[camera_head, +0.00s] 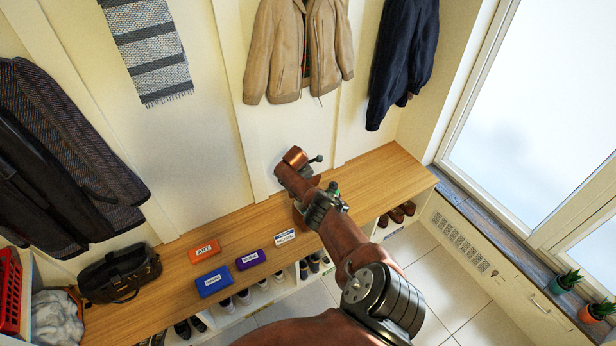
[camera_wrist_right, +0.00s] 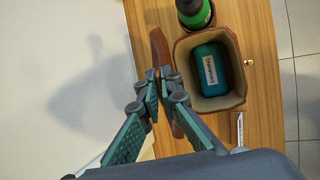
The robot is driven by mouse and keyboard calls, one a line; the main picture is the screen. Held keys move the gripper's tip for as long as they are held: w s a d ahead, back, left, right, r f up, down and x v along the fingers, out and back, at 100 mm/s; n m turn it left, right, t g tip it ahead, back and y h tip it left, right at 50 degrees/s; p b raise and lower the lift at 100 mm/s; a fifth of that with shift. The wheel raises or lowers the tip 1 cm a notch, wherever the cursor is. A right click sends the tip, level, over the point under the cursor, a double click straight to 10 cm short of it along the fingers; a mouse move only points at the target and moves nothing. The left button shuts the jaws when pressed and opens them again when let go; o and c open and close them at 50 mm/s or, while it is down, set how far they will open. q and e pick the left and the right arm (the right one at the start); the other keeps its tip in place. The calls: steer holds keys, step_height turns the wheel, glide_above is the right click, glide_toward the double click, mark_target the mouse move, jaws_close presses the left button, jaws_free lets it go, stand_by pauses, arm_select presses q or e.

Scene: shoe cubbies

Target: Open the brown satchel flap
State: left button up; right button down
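The brown satchel (camera_wrist_right: 212,106) stands on the bench in the wrist view with its top open, showing a beige lining. A teal case with a white label (camera_wrist_right: 209,70) lies inside. The brown flap (camera_wrist_right: 159,48) stands raised, nearly edge-on, on the wall side of the opening. My right gripper (camera_wrist_right: 160,76) has its fingers on either side of the flap, closed onto it. In the head view my right gripper (camera_head: 317,158) is near the wall, above the back of the bench. My arm hides most of the satchel (camera_head: 298,216) there. My left gripper is out of view.
A green bottle (camera_wrist_right: 194,12) stands beside the satchel. A white card (camera_head: 285,237), a purple case (camera_head: 251,260), a blue case (camera_head: 213,281), an orange case (camera_head: 204,251) and a black bag (camera_head: 120,273) are along the bench (camera_head: 180,255). Coats hang above.

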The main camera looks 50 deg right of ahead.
steer(key=shift+w+r, duration=0.1)
steer(key=shift+r, duration=0.1)
stand_by(0.7)
steer(key=c, duration=2.2)
jaws_free()
steer(key=shift+f, duration=0.1)
steer(key=shift+o, duration=0.2)
steer(key=shift+a, duration=0.1)
steer(key=shift+a+r, duration=0.2)
steer(key=shift+r, duration=0.15)
steer(key=v, duration=1.1)
steer(key=shift+s, duration=0.2)
steer(key=shift+d+r, duration=0.1)
steer(key=shift+c, duration=0.2)
